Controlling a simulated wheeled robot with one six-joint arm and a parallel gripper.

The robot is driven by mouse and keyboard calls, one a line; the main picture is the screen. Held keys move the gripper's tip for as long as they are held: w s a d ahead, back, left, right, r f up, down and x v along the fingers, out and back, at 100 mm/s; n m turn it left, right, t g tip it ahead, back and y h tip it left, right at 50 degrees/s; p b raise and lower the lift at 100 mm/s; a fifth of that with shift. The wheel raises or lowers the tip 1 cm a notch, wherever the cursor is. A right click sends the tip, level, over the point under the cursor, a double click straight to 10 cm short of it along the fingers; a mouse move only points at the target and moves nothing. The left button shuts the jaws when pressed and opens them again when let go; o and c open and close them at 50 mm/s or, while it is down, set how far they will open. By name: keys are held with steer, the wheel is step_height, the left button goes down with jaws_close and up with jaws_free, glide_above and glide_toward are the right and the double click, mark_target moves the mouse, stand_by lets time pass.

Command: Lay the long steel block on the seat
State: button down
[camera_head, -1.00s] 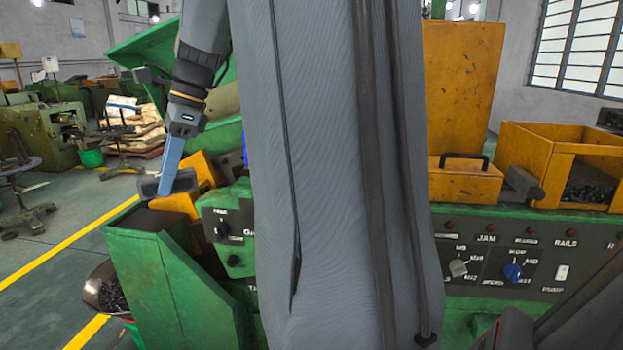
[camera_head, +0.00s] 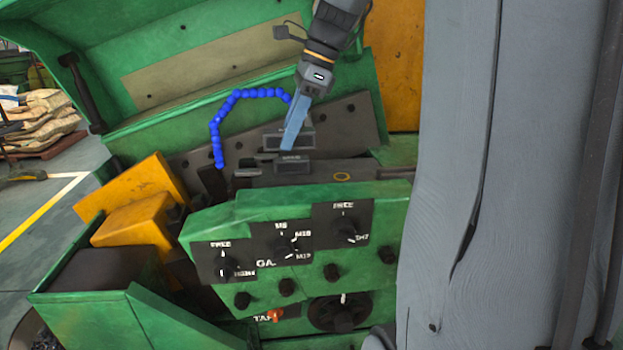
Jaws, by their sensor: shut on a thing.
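My gripper (camera_head: 289,147) points down over the bed of the green machine, its blue-grey fingers shut on the long steel block (camera_head: 273,142). The fingers cover the middle of the block; its ends show on both sides. Just below and in front of it is a small dark block with a faint label (camera_head: 293,166), on the dark machine bed (camera_head: 325,174). I cannot tell which part is the seat, nor whether the held block touches anything beneath it.
A blue jointed hose (camera_head: 217,128) arches left of the gripper. A green control panel with knobs (camera_head: 300,248) stands in front. A raised green cover (camera_head: 200,60) is behind. Yellow blocks (camera_head: 140,205) and an open green bin (camera_head: 110,315) are at left.

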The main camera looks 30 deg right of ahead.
mark_target(312, 128)
steer(key=f, duration=0.2)
steer(key=f+p, duration=0.1)
steer(key=f, duration=0.1)
steer(key=f+p, duration=0.1)
steer(key=f, duration=0.1)
steer(key=shift+d+f, duration=0.1)
steer(key=shift+d, duration=0.3)
steer(key=shift+f+p, duration=0.45)
steer(key=shift+f, duration=1.4)
steer(key=c, duration=1.4)
jaws_free()
steer(key=shift+f, duration=0.15)
steer(key=b+v, duration=0.4)
steer(key=v, duration=0.8)
steer(key=shift+a, duration=0.1)
